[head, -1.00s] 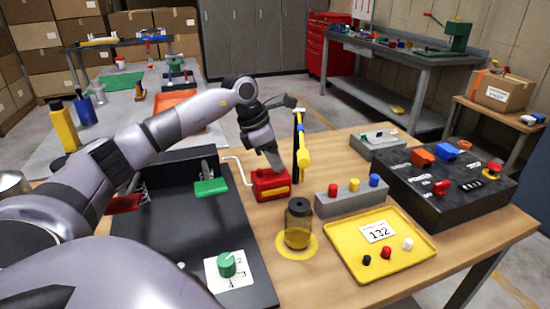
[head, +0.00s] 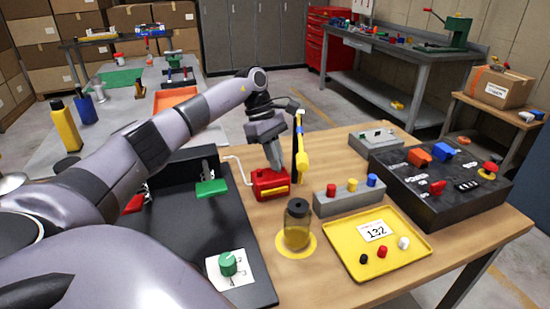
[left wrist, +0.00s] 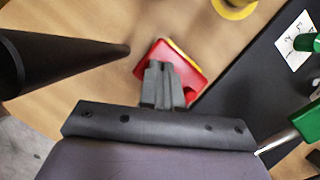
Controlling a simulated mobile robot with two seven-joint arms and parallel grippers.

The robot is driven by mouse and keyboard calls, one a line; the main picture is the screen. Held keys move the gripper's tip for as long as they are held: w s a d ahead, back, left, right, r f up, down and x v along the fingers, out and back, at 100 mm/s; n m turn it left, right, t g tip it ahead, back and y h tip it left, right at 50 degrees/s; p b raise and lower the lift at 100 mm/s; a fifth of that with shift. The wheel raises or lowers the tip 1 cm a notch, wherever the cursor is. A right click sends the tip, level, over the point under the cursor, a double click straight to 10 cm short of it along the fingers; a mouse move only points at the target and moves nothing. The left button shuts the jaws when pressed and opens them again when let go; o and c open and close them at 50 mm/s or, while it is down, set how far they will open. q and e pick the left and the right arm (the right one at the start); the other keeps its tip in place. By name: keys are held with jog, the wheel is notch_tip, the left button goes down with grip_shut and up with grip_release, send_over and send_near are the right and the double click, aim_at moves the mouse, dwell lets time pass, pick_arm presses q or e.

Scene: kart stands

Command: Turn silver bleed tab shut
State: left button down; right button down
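A red box (head: 270,184) with a yellow front strip sits on the wooden table, a thin white bent pipe (head: 238,168) rising at its left. My left gripper (head: 275,166) points down at the top of the red box. In the left wrist view its grey fingers (left wrist: 160,68) lie close together over the red box (left wrist: 182,65), covering part of it. They look shut, with nothing visible between them. I cannot make out a silver tab; the fingers may hide it. My right gripper is not in view.
A black post with a yellow tool (head: 302,155) stands close right of the gripper; a dark post (left wrist: 60,62) also shows in the left wrist view. A green-handled clamp (head: 211,187) is left. A jar (head: 297,226) and grey button block (head: 346,199) are nearer and right.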

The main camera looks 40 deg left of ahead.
pick_arm(q)
jog(key=shift+w+m, duration=0.1)
jog(key=shift+m, duration=0.5)
jog(key=shift+g, duration=0.3)
jog(key=c, duration=1.3)
grip_release()
jog(key=shift+c, duration=0.2)
jog(key=shift+r, duration=0.15)
jog(key=v, duration=0.7)
jog(key=shift+b, duration=0.3)
jog(key=shift+o, duration=0.3)
